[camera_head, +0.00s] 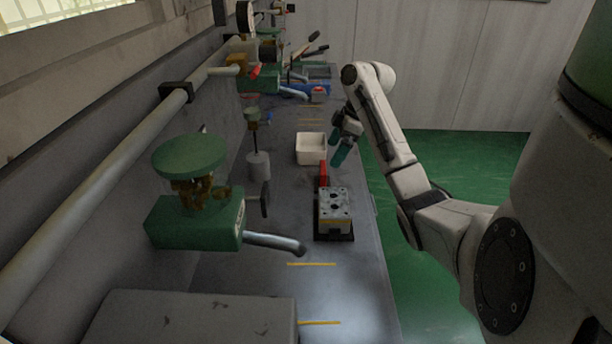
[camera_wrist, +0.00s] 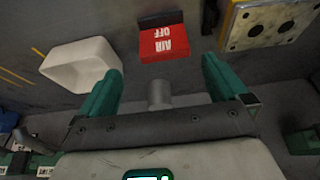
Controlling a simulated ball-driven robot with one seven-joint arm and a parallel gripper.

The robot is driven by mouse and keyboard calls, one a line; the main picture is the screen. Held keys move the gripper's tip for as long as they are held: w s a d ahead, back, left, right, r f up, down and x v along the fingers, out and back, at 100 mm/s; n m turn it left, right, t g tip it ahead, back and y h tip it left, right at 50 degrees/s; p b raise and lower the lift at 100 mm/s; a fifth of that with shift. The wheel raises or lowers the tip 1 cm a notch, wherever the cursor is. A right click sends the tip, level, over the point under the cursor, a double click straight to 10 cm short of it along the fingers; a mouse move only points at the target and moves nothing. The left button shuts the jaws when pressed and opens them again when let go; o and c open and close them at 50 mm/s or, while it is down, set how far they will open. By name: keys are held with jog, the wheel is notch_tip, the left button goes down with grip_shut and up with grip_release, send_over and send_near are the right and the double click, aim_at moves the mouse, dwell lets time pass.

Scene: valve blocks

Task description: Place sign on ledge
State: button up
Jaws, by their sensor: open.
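A red sign (camera_wrist: 165,43) with white "AIR OFF" lettering and a dark strip along one edge shows in the wrist view, just beyond my fingertips. In the head view it is a small red shape (camera_head: 324,173) on the grey bench, behind the metal block. My gripper (camera_head: 341,151) has green fingers and hangs over the bench close to the sign. In the wrist view my gripper (camera_wrist: 162,68) is open, its fingers wide apart with nothing held between them. I cannot tell which surface is the ledge; the grey bench top (camera_head: 345,285) runs along the wall.
A white bin (camera_head: 311,157) stands left of my gripper. A drilled metal block (camera_head: 335,205) on a black base stands nearer. A green valve (camera_head: 195,222) with a handwheel and a grey pipe (camera_head: 100,165) line the left side. The bench foreground is mostly clear.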

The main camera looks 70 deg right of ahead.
aim_at(325, 166)
jog(key=b+x, duration=0.1)
jog(key=x, duration=0.4)
jog(key=shift+w+a+f, duration=0.1)
jog(key=shift+w+f, duration=0.05)
jog(key=shift+w, duration=0.05)
jog(key=shift+a+p+x, duration=0.1)
jog(key=shift+p+x, duration=0.1)
jog(key=shift+x, duration=1.1)
jog(key=shift+a+p+x, duration=0.15)
jog(key=shift+p+x, duration=0.05)
jog(key=shift+x, duration=1.1)
jog(key=shift+s, duration=0.1)
jog(key=c, duration=1)
